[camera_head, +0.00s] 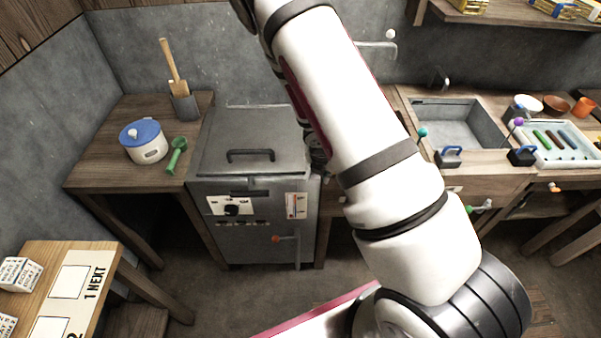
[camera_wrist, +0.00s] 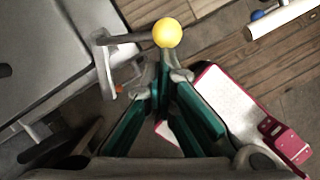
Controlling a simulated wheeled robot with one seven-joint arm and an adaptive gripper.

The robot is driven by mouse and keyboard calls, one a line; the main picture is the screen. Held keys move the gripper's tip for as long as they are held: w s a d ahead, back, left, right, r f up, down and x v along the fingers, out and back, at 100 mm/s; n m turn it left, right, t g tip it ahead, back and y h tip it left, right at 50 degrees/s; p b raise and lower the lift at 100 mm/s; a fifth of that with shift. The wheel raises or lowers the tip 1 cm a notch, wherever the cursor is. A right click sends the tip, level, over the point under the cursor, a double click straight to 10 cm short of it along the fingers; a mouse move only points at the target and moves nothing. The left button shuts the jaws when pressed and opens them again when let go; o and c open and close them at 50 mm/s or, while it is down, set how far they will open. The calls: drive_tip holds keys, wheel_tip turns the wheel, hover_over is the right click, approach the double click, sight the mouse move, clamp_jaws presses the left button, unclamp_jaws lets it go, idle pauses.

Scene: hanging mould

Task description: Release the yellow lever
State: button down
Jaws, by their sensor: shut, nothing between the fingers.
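The yellow lever shows in the wrist view as a yellow ball (camera_wrist: 167,33) on the end of a dark rod. The rod runs left to a metal bracket on a grey body. My gripper (camera_wrist: 166,70), with dark green finger pads, is shut and empty. Its fingertips lie just below the ball in the picture. I cannot tell whether they touch it. In the head view neither the yellow lever nor my gripper shows, and my arm covers the middle of that picture.
A grey machine (camera_head: 249,142) with a handled lid stands left of my arm. A sink (camera_head: 455,120) is at the right. A blue-lidded pot (camera_head: 144,140) stands on the left counter. In the wrist view, a grey panel (camera_wrist: 50,40) lies left of my fingers.

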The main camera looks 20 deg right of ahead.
drive_tip(key=shift+w+d+n+p, duration=0.2)
drive_tip(key=shift+d+n+p, duration=0.2)
drive_tip(key=shift+d+p, duration=0.2)
drive_tip(key=shift+d, duration=0.15)
idle(0.3)
